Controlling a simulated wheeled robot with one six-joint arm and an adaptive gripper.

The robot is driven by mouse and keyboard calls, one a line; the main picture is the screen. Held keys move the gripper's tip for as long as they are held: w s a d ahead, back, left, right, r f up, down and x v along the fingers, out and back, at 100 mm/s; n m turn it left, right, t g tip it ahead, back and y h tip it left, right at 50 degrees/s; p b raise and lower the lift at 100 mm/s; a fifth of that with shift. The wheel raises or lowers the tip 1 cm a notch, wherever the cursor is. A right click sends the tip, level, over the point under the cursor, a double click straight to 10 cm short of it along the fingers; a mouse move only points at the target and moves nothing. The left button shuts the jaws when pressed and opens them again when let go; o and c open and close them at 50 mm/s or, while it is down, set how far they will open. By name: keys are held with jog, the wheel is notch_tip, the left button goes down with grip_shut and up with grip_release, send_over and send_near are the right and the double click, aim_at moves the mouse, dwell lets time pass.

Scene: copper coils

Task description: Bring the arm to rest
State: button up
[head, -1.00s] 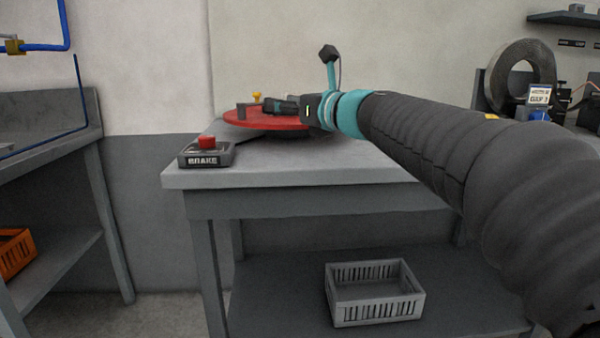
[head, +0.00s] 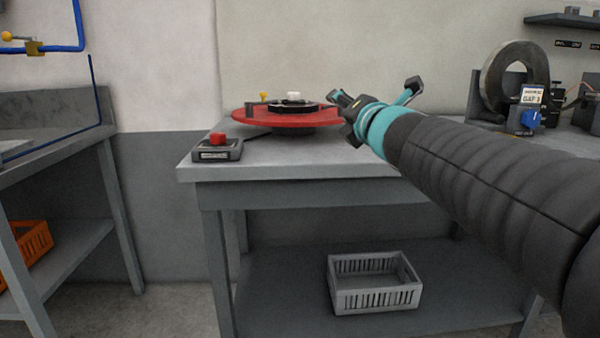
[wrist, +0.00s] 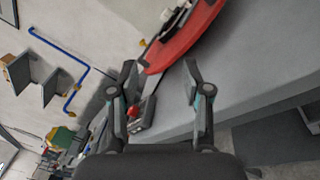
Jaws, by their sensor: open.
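My gripper (head: 338,97) is open and empty in the head view, just right of the red turntable (head: 250,117) and above the grey bench (head: 330,160). The turntable carries a dark flat piece (head: 300,107) with a white part (head: 293,96) on top. In the wrist view my gripper's two fingers (wrist: 160,78) stand apart with nothing between their tips. The red disc (wrist: 188,42) lies beyond and above the fingers there. My arm reaches in from the right of the head view.
A brake box (head: 218,152) with a red button (head: 217,138) sits at the bench's front left corner. A dark ring (head: 492,92) and a gauge (head: 531,110) stand at the back right. A grey crate (head: 375,297) is on the lower shelf, and an orange crate (head: 37,240) at the left.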

jog(key=s+d+f+m+g+h+p, duration=0.2)
jog(key=s+d+f+m+g+h, duration=0.35)
jog(key=s+d+f+m, duration=0.9)
jog(key=s+a+f+m+g, duration=0.3)
jog(key=s+f+m, duration=0.4)
jog(key=s+f, duration=0.1)
jog(key=s+a+f+m+g, duration=0.4)
jog(key=s+f+m, duration=0.3)
jog(key=s+f, duration=0.1)
jog(key=shift+m+y+p, duration=0.35)
jog(key=shift+p, duration=0.1)
jog(key=shift+w+a+r, duration=0.1)
jog(key=shift+c, duration=0.2)
